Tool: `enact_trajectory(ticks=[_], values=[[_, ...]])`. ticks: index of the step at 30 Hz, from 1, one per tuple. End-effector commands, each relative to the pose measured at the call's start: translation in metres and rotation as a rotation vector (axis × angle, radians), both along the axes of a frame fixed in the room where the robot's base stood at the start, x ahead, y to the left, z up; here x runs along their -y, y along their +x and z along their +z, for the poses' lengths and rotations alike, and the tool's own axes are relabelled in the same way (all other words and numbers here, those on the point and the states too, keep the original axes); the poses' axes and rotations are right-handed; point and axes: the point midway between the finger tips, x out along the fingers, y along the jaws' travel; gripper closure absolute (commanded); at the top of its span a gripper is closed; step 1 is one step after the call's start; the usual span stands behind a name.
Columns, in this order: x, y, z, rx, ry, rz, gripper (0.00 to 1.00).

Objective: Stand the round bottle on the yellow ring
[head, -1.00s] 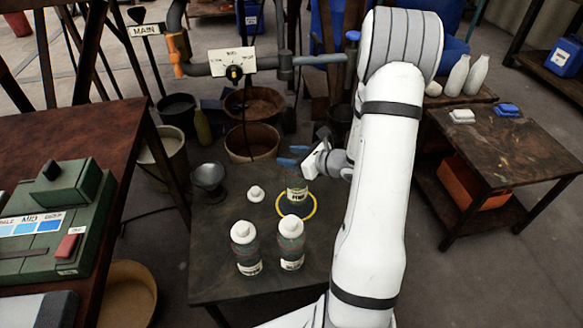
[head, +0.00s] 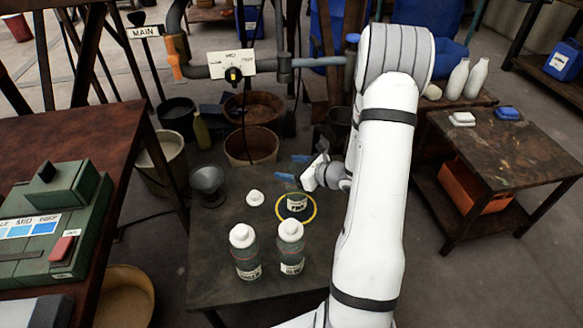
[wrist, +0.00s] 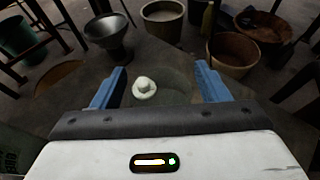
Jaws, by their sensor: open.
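The yellow ring (head: 314,212) lies on the low dark table. A round, dark, see-through bottle with a pale label (head: 297,203) stands inside the ring and looks upright. Its upper outline is hard to make out. My gripper (head: 291,168) is open, its blue fingers just above and behind the bottle in the head view. In the wrist view the fingers (wrist: 158,87) are wide apart, with a faint, clear round shape between them that may be the bottle. Nothing is clearly held. The ring is not discernible in the wrist view.
Two white-capped bottles (head: 244,252) (head: 291,247) stand at the table's front. A small white knobbed piece (head: 255,198) lies left of the ring; it also shows in the wrist view (wrist: 144,88). A grey funnel-like cup (head: 207,182) is at the left. Buckets stand behind the table.

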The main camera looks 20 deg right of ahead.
Motion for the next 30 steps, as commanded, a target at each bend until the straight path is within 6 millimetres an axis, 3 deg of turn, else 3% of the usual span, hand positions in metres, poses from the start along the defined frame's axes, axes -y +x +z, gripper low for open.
enact_trajectory(ticks=[7,21,27,30], values=[[0.002,-0.002,0.006,0.000,0.000,-0.001,0.32],[0.050,-0.075,0.038,0.000,0.000,-0.004,0.32],[0.060,-0.091,0.044,0.000,0.000,0.001,0.32],[0.053,-0.094,0.049,0.004,-0.018,0.037,0.32]])
